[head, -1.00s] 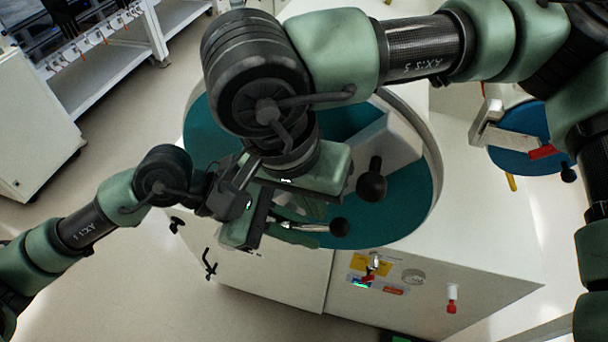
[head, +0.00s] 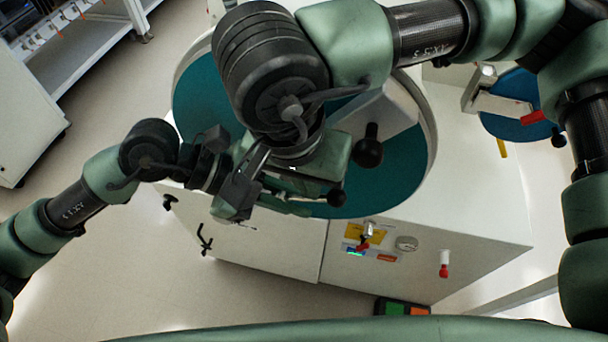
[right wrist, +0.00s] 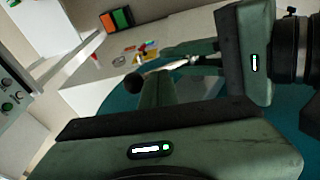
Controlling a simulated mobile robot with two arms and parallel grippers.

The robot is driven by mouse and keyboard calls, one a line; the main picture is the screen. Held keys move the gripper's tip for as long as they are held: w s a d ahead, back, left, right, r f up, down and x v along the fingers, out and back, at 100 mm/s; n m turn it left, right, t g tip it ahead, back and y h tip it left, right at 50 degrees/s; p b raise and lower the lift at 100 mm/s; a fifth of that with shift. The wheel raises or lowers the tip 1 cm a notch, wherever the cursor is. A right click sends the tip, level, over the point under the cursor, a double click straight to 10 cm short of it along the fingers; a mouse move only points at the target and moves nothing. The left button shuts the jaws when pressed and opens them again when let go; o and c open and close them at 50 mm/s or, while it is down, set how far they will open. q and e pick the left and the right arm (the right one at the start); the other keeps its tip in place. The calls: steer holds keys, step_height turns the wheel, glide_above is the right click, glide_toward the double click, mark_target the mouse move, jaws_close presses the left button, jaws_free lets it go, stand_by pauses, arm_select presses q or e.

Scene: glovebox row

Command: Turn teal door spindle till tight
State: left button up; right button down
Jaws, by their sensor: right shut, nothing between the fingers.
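The round teal door (head: 405,170) fills the middle of the head view, on the front of a white cabinet. A pale bar crosses it, with a black ball knob (head: 368,152) standing out. A lower black ball knob (head: 337,198) ends a lever near the door's bottom rim; a ball on a silver rod also shows in the right wrist view (right wrist: 133,83). The spindle's hub is hidden behind my arms. My right gripper (head: 298,183) is over the door, shut and empty. My left gripper (head: 237,192) is close to it on the left; its jaws are unclear.
Below the door, the cabinet front carries a yellow label (head: 354,232), a gauge (head: 406,243) and a red-tipped fitting (head: 444,265). A second, blue door (head: 510,118) is at the right. A black handle (head: 205,240) sticks out at lower left. Open floor lies at left.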

arm_select(q)
steer(key=shift+o, duration=0.8)
steer(key=shift+a+f, duration=0.2)
steer(key=shift+f, duration=0.1)
arm_select(e)
steer(key=shift+s+d+f, duration=0.15)
steer(key=shift+d+f, duration=0.05)
steer(key=shift+d, duration=0.05)
arm_select(q)
steer(key=shift+d+r, duration=0.1)
arm_select(e)
steer(key=shift+r, duration=0.1)
